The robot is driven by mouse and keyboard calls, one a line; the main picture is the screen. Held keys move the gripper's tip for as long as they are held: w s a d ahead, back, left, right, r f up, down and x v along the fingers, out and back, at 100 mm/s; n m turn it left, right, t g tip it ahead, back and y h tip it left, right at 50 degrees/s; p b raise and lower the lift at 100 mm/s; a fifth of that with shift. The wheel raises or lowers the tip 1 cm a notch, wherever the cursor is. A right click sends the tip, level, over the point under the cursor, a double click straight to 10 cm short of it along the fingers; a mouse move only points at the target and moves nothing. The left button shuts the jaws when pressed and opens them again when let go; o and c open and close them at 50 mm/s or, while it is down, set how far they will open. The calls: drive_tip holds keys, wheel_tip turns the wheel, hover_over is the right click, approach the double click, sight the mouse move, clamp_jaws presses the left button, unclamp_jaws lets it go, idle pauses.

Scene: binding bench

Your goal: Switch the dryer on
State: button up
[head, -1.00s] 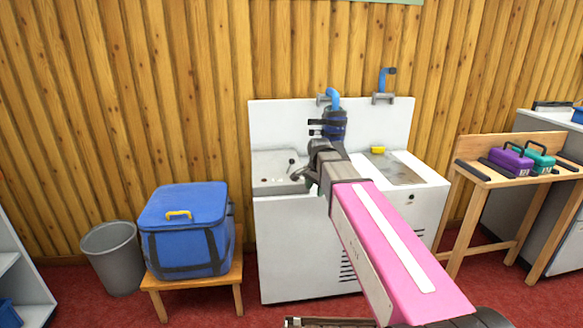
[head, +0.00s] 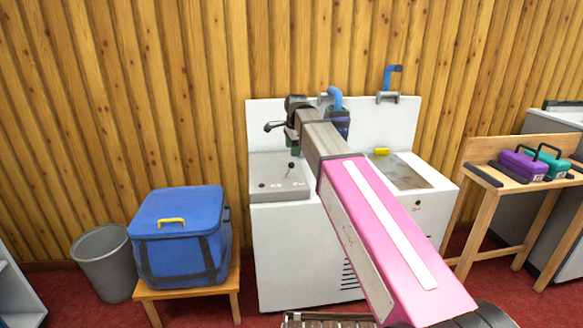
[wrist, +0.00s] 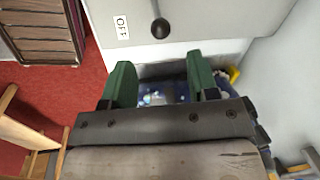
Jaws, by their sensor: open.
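The dryer appears to be the white cabinet (head: 300,250) against the wall. A grey control panel (head: 262,195) is on its left top, with a small dark-knobbed lever (head: 291,167) standing up from it. In the wrist view the lever's black knob (wrist: 160,28) shows beside an OFF label (wrist: 121,27); no other label is readable. My gripper (wrist: 160,82) is open, its green fingers apart and short of the knob, with no contact visible. In the head view my gripper (head: 294,147) is above the panel, partly hidden by my wrist.
A blue cooler bag (head: 180,225) sits on a wooden stool (head: 190,292) at the left, beside a grey bin (head: 103,265). A wooden bench (head: 485,195) stands further right.

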sight(291, 164)
drive_tip(key=f, duration=0.3)
drive_tip(key=w+f, duration=0.1)
drive_tip(key=f, duration=0.3)
drive_tip(key=w+a+f, duration=0.1)
drive_tip(key=f, duration=0.2)
drive_tip(key=shift+f, duration=0.25)
clamp_jaws()
